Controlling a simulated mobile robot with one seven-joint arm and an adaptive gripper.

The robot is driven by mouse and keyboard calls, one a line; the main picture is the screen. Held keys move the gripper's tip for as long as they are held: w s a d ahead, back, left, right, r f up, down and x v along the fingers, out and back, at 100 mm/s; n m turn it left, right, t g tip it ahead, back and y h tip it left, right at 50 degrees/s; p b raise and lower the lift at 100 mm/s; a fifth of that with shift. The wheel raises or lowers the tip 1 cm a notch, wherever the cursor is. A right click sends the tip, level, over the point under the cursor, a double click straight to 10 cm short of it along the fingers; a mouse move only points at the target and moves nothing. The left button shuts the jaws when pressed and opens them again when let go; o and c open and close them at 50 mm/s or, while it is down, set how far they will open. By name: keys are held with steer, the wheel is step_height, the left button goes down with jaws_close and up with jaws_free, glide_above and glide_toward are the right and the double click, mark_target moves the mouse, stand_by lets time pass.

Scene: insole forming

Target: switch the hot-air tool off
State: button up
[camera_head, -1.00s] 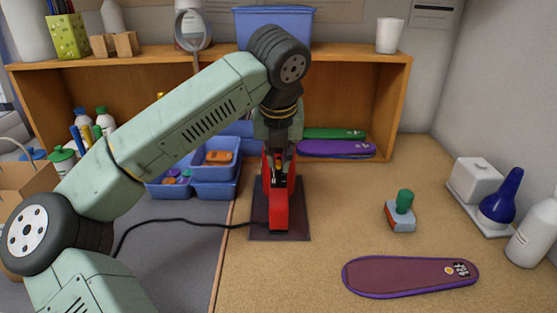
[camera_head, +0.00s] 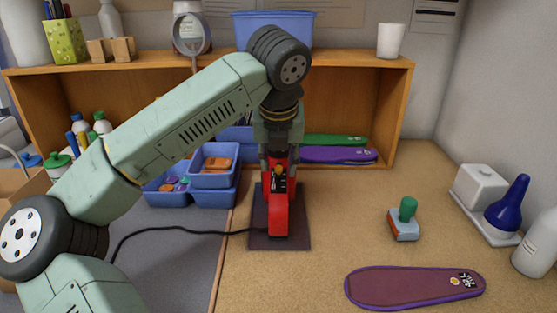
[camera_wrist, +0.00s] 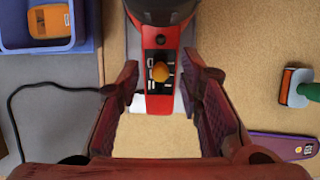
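The red hot-air tool (camera_head: 278,214) stands on a dark square mat (camera_head: 300,239) on the workbench, with a black cord running off to the left. In the wrist view, the tool's front (camera_wrist: 159,102) carries a dark control panel with an orange knob (camera_wrist: 160,72) and small pale marks. My gripper (camera_wrist: 163,76) is open, one finger on each side of the panel and apart from the knob. In the head view, my gripper (camera_head: 279,148) hangs over the top of the tool and hides it. I cannot tell the knob's setting.
A purple-edged insole (camera_head: 415,286) lies at the front right, with a green-handled tool (camera_head: 405,224) behind it. Blue bins (camera_head: 215,180) stand left of the hot-air tool. A wooden shelf (camera_head: 388,120) is behind. The bench between tool and insole is clear.

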steer(key=v, duration=1.2)
